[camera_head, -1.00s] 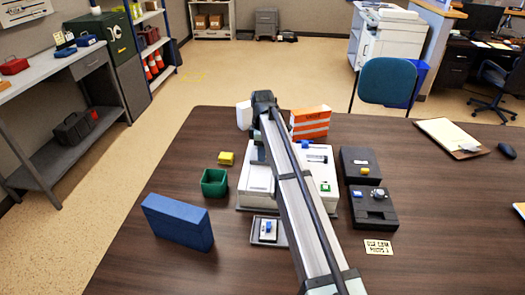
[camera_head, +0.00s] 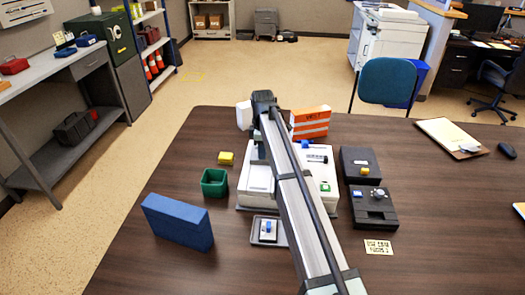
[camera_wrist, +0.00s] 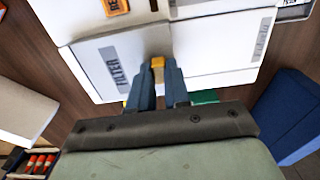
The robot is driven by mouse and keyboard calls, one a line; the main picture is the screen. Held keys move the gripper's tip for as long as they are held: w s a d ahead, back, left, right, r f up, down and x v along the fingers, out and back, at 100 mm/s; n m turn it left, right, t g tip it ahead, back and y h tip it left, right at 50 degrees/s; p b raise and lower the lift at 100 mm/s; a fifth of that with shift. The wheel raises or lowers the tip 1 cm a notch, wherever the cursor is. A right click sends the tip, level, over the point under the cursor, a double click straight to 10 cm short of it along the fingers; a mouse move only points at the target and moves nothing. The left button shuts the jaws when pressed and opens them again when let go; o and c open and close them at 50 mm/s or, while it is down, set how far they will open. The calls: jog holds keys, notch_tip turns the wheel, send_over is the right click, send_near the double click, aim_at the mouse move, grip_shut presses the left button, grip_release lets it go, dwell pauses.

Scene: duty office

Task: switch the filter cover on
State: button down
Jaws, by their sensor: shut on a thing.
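The filter cover (camera_wrist: 120,68) is a pale panel with a grey FILTER label on the white machine (camera_wrist: 215,45) in the wrist view. My gripper (camera_wrist: 160,72) is over the cover's edge, its blue-grey fingers close together around a small yellow-orange piece (camera_wrist: 157,62), which looks like a tab on the cover. The fingers hide part of this piece. In the head view the white machine (camera_head: 245,207) stands mid-table, and my arm hides much of it. The cover looks flat on the machine; I cannot tell whether it is fully seated.
A grey tray (camera_head: 256,238) lies in front. Dark boxes (camera_head: 360,160) stand right, an orange box (camera_head: 310,122) behind. The right tabletop has free room.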

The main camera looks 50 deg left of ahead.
jog(key=s+d, duration=0.8)
jog(key=shift+s+d, duration=0.1)
jog(key=shift+s, duration=0.05)
jog(key=c, duration=1.4)
grip_release()
jog(key=shift+s+d, duration=0.1)
jog(key=o, duration=0.3)
notch_tip(320, 180, up, 14)
jog(key=shift+f, duration=0.1)
